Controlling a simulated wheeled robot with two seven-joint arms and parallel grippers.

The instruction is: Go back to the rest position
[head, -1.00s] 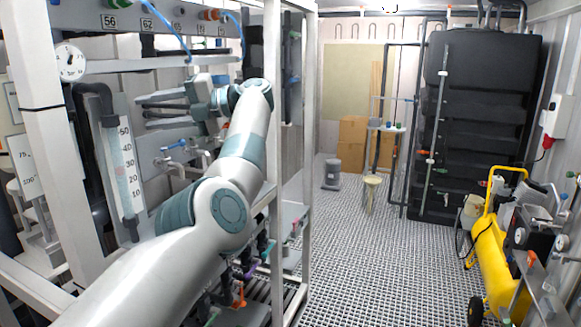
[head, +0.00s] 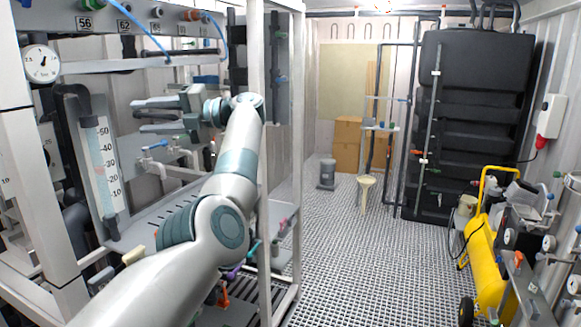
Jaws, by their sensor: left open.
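My left arm comes in from the lower left and reaches up into the metal frame rack on the left. My left gripper (head: 160,115) is at the end of it, pointing left, with its two fingers apart and nothing between them. It is in front of the rack's panel, to the right of the flow meter tube (head: 104,165) and below the numbered valve rail (head: 150,20). My right gripper is not in the view.
White posts (head: 284,170) of the rack stand close to my left arm. A pressure gauge (head: 41,64) is at the upper left. The grated floor (head: 345,265) is open in the middle. A stool (head: 365,186), a black tank (head: 470,120) and a yellow compressor (head: 487,262) stand beyond and to the right.

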